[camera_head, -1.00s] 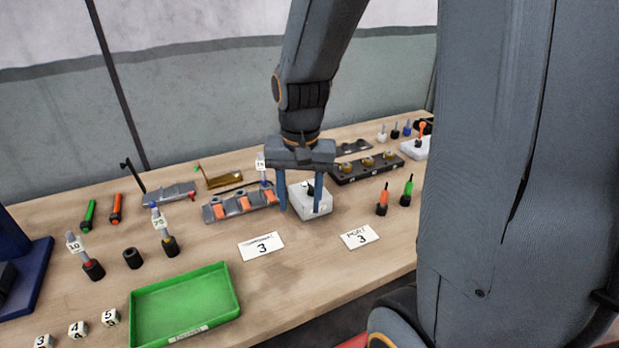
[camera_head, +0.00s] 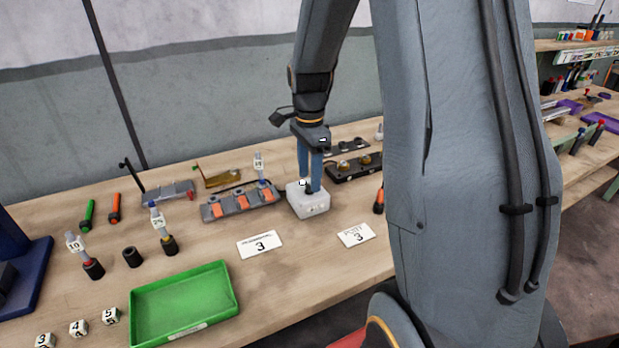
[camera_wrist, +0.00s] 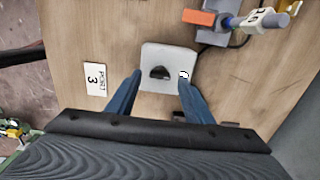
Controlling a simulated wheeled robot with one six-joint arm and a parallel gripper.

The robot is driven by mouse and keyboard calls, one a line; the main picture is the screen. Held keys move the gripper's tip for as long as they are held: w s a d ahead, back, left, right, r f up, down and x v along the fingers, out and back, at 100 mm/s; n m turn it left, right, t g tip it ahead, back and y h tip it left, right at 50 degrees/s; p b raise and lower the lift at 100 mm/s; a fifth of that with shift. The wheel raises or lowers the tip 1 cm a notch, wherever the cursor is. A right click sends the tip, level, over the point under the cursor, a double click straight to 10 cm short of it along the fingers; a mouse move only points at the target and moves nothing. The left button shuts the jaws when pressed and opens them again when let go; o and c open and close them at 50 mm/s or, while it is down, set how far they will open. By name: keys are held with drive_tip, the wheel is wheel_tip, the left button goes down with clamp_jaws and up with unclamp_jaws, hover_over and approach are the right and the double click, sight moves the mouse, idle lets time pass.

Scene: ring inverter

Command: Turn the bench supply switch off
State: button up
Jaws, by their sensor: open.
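The bench supply appears to be the white box (camera_head: 309,203) on the bench, with a dark knob-like switch on its top. In the wrist view the box (camera_wrist: 168,58) lies just beyond my fingertips, and its black half-round switch (camera_wrist: 159,73) shows between the finger lines. A small white round mark or lamp (camera_wrist: 184,75) sits beside the switch, close to one finger. My gripper (camera_head: 309,188) points down at the box with its blue fingers apart; it also shows in the wrist view (camera_wrist: 159,76). Nothing is held. Whether a finger touches the switch I cannot tell.
A grey rack with orange blocks (camera_head: 240,203) stands left of the box, and a black rack (camera_head: 344,171) stands behind it to the right. A green tray (camera_head: 183,303) is at front left.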

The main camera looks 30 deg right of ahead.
drive_tip(key=shift+f, duration=1)
drive_tip(key=c, duration=1)
drive_tip(key=shift+c, duration=0.2)
